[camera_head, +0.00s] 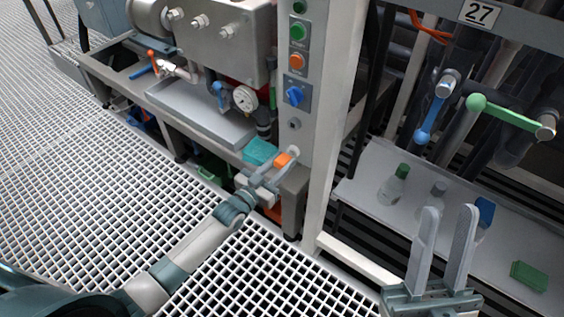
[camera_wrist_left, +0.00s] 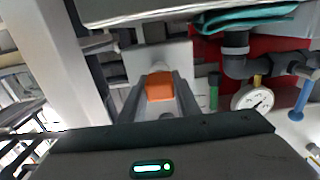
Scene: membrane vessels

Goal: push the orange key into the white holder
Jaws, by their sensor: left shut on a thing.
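The orange key (camera_head: 282,160) is held between the fingers of my left gripper (camera_head: 284,162), which is shut on it in front of the control post. In the left wrist view the orange key (camera_wrist_left: 160,87) sits between the two dark fingers. A small white piece, seemingly the white holder (camera_head: 294,150), shows just beyond the key, partly hidden by the gripper. I cannot tell whether key and holder touch. My right gripper (camera_head: 447,240) is open and empty at the lower right, its two fingers apart.
The control post carries a green button (camera_head: 299,31), an orange button (camera_head: 297,61) and a blue switch (camera_head: 294,96). A teal cloth (camera_head: 260,151) lies beside my left gripper. A pressure gauge (camera_head: 245,98) is to its upper left. A bottle (camera_head: 393,186) and green block (camera_head: 529,276) are on the right shelf.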

